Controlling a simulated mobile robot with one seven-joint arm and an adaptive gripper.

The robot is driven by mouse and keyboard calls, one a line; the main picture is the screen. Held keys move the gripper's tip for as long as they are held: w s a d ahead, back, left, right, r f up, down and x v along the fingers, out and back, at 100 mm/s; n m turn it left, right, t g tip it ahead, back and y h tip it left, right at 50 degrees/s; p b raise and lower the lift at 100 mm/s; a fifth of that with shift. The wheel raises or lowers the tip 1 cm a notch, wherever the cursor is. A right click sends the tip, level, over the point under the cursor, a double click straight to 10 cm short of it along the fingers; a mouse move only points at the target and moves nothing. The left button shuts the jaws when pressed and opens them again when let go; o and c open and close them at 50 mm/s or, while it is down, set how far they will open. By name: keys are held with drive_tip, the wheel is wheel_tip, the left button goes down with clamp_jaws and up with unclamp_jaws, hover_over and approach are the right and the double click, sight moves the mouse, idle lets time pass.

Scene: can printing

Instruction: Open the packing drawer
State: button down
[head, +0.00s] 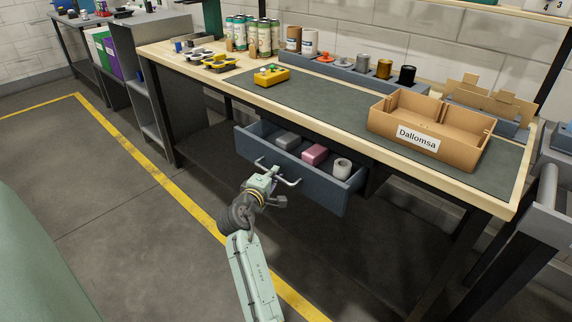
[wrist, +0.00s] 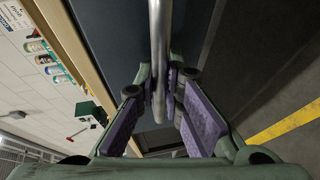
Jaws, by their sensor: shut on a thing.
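The packing drawer (head: 303,187) is a dark blue-grey drawer under the workbench. It is pulled out and its inside shows in the head view. Inside lie a grey block (head: 288,141), a pink block (head: 314,154) and a white roll (head: 342,168). My gripper (head: 272,176) is at the drawer front, shut on the pale bar handle (head: 291,182). In the wrist view the metal handle (wrist: 160,50) runs between the purple-padded fingers (wrist: 163,93). The fingers hide part of the handle.
The bench top (head: 330,108) carries a cardboard box (head: 389,129) labelled Dallomsa, a yellow item (head: 272,77), and several cans (head: 264,38). The floor (head: 130,190) left of the drawer is clear, with a yellow line.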

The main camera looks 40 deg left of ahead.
drive_tip(key=s+a+p, duration=0.1)
drive_tip(key=s, duration=1.6)
drive_tip(key=shift+s+a, duration=0.15)
drive_tip(key=shift+s, duration=0.2)
drive_tip(key=c, duration=1.7)
unclamp_jaws()
drive_tip(key=v, duration=1.2)
